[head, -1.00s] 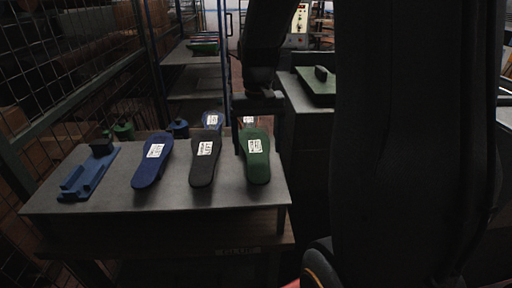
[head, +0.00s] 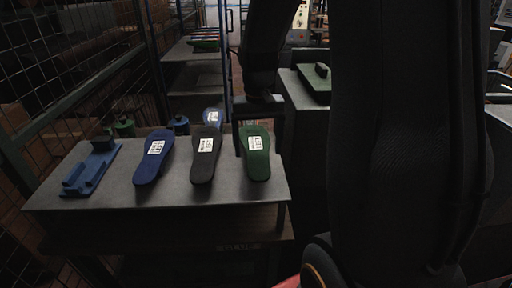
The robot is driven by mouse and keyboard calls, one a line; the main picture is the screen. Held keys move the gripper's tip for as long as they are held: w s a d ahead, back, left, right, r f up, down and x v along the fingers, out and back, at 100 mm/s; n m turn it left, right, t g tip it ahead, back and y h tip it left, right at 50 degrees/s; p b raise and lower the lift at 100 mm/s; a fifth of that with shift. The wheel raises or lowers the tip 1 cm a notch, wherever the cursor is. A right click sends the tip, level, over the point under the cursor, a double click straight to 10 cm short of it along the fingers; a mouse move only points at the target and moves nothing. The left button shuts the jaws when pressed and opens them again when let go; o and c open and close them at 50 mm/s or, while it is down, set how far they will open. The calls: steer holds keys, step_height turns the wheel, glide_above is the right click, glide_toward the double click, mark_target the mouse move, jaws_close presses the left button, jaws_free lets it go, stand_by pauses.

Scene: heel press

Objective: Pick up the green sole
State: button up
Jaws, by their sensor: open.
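The green sole (head: 257,163) lies on the right part of the grey table (head: 222,196), with a white label near its upper end. My gripper (head: 260,122) is at the far end of the green sole, with its fingers pointing down. It is open, and one finger shows at the sole's left edge. The other finger is hard to make out against the dark background. I cannot tell whether the fingers touch the sole.
A black sole (head: 204,161) and a blue sole (head: 153,164) lie to the left. A blue fixture (head: 92,168) stands at the table's left end. A green block (head: 315,83) sits on a cabinet behind. Wire mesh fencing (head: 70,60) runs along the left.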

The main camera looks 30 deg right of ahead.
steer(key=c, duration=1.2)
